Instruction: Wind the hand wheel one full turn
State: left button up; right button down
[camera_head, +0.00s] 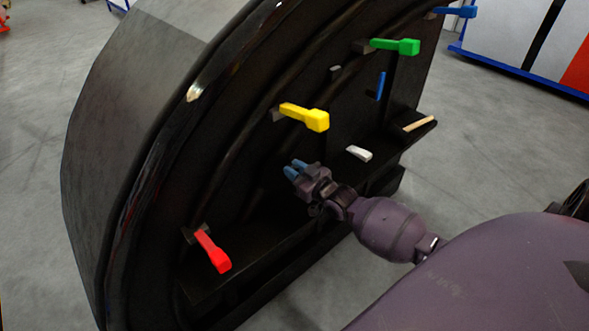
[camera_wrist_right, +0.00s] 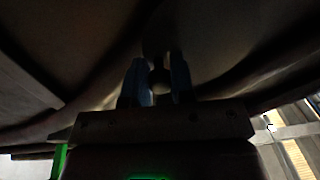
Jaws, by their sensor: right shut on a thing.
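My right gripper (camera_head: 294,169) reaches in from the right to the dark inner side of the train nosecone (camera_head: 150,150). Its two blue fingertips sit below the yellow handle. In the right wrist view, the gripper (camera_wrist_right: 159,80) has its blue fingers on either side of a small dark knob (camera_wrist_right: 160,78) and is shut on it. The knob may belong to the hand wheel, but the picture is too dark to make out a wheel's rim or spokes. My left gripper is not in view.
Red (camera_head: 212,252), yellow (camera_head: 305,117) and green (camera_head: 396,46) handles jut from the nosecone. A white piece (camera_head: 358,153) and a tan strip (camera_head: 418,123) lie on its ledge. A blue-edged panel (camera_head: 530,40) stands at the back right.

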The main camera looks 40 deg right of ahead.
jog(key=shift+f+m, duration=0.45)
jog(key=shift+m, duration=0.65)
jog(key=c, duration=1)
grip_release()
jog(key=shift+s+d, duration=0.1)
jog(key=s, duration=0.3)
jog(key=s+d, duration=0.1)
jog(key=s, duration=0.3)
jog(key=s+p, duration=0.1)
jog(key=s, duration=0.2)
jog(key=shift+s+d+f, duration=0.1)
jog(key=shift+s+d, duration=0.15)
jog(key=shift+s, duration=0.05)
